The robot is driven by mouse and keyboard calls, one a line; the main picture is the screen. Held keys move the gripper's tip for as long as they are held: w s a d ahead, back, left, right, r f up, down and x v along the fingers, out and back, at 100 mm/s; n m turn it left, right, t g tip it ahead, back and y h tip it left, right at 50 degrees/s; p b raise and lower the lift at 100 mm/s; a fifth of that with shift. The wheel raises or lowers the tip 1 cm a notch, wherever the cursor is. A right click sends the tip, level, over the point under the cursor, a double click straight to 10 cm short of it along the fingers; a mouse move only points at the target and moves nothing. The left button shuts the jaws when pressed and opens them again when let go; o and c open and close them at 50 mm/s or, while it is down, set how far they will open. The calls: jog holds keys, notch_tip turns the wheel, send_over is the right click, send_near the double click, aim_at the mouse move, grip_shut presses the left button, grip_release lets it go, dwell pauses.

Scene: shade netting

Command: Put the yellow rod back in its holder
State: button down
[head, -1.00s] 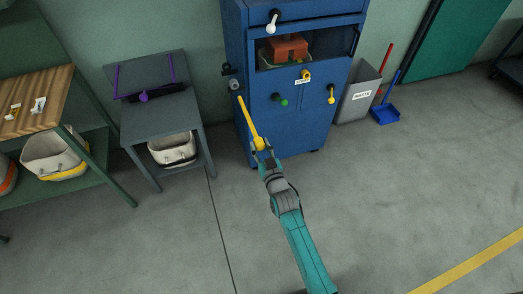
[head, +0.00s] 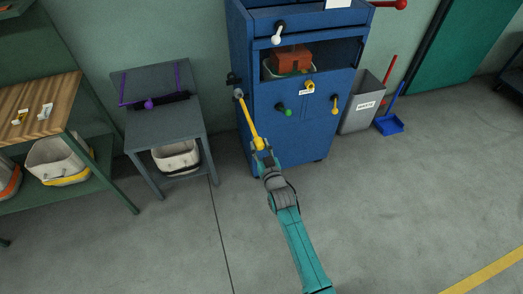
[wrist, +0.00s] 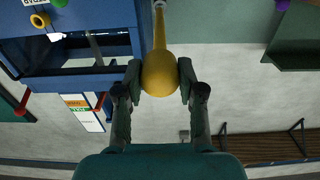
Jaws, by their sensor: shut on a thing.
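The yellow rod (head: 250,122) is a thin shaft with a ball at its lower end. My gripper (head: 261,150) is shut on the ball, in front of the blue cabinet's left edge. The rod slants up and left, its far tip meeting a small grey fitting (head: 238,93) on that edge, likely the holder. Whether the tip is inside it or only in front, I cannot tell. In the wrist view, the yellow ball (wrist: 160,74) sits between both fingers of my gripper (wrist: 160,88), and the shaft runs to the top edge, where a grey piece shows at its end.
The blue cabinet (head: 265,145) carries a dark knob (head: 232,79), a green knob (head: 288,112) and a yellow handle (head: 335,104). A grey table (head: 165,125) with purple items stands left. A grey bin (head: 360,112) stands right. The foreground floor is clear.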

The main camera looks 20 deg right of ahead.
aim_at(251, 122)
jog(key=shift+w, duration=0.85)
jog(key=shift+w, duration=3.5)
dwell(1.3)
jog(key=shift+w, duration=0.3)
jog(key=shift+w, duration=1.55)
dwell(0.5)
